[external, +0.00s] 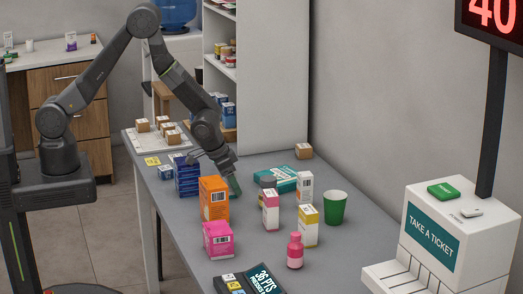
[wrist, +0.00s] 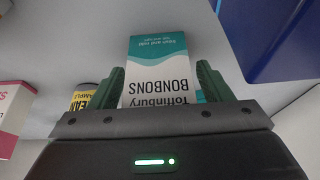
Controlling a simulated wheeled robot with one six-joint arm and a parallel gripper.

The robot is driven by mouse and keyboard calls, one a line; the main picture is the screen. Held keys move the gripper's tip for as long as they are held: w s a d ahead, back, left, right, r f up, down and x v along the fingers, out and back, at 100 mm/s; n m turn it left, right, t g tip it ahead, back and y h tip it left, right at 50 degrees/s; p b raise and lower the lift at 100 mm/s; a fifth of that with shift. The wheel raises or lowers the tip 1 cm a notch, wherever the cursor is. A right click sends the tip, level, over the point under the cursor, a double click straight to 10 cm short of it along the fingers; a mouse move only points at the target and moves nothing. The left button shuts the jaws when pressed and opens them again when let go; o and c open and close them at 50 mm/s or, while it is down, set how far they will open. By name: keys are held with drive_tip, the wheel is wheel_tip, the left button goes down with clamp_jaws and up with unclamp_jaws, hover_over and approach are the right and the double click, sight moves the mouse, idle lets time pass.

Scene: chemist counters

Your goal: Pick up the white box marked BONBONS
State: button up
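The white box marked BONBONS (wrist: 158,62), with a teal wavy band, shows in the wrist view between my gripper's two green fingers (wrist: 162,84). Its lettering is upside down there, and its near end is hidden by the gripper body. The left finger is very close to the box side; a narrow gap shows at the right finger, so the fingers look open around it. In the external view my gripper (external: 231,181) points down low over the counter, behind the orange box, and I cannot make out the BONBONS box there.
An orange box (external: 214,200) and pink box (external: 218,240) stand in front of my gripper. A teal packet (external: 282,178), green cup (external: 335,207) and pink bottle (external: 295,251) are to the right. The counter's far right is clearer.

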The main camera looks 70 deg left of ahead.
drive_tip(key=c, duration=0.9)
drive_tip(key=shift+r, duration=0.1)
